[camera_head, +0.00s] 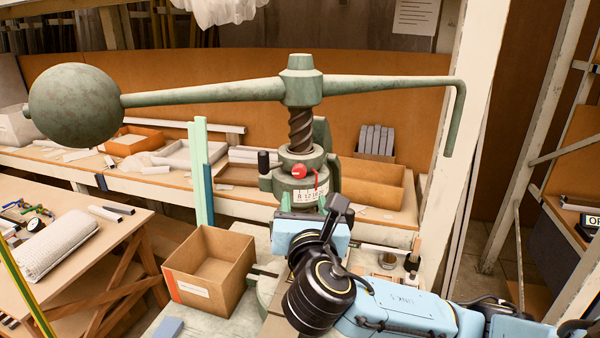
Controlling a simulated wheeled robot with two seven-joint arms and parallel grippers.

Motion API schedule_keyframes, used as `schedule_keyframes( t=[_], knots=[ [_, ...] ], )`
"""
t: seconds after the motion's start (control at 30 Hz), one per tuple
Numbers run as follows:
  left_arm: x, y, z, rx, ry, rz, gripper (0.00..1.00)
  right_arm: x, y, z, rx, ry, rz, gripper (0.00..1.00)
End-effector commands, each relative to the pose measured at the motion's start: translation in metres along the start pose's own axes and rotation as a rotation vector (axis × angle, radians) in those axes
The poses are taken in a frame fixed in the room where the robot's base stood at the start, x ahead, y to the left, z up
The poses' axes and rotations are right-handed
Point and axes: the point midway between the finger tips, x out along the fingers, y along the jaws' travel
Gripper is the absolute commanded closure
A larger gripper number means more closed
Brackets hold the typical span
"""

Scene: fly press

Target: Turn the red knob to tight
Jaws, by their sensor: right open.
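The red knob (299,171) sits on the front of the green fly press (302,89), on the collar just below its thick screw. A thin red pointer or lever shows just right of the knob, above a white scale plate (307,196) with small dark markings too small to read fully. My right gripper (328,208) is in front of the press, below and slightly right of the knob. It is open and appears apart from the knob. Its wrist hides the lower press. My left gripper is not in view.
The press's long bar spans above, with a heavy ball (75,104) at left and a bent handle (456,118) at right. An open cardboard box (208,270) stands left of my right arm. A wooden table (85,262) with a rolled towel is at far left.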

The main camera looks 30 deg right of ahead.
Motion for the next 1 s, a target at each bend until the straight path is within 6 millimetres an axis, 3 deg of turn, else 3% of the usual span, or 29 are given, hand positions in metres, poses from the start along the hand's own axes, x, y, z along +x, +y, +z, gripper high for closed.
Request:
schedule_keyframes(
  t=[0.3,0.5,0.7,1.0],
  knots=[
    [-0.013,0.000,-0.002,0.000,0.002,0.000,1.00,0.068,-0.001,0.002,0.001,0.002,-0.005,0.51],
    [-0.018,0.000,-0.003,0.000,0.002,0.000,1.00,0.101,-0.001,0.001,0.003,0.002,-0.003,0.51],
    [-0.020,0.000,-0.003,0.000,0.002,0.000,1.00,0.116,0.000,-0.001,0.005,0.004,0.000,0.51],
    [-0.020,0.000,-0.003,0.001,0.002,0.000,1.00,0.118,0.000,-0.001,0.005,0.004,0.000,0.51]
  ],
)
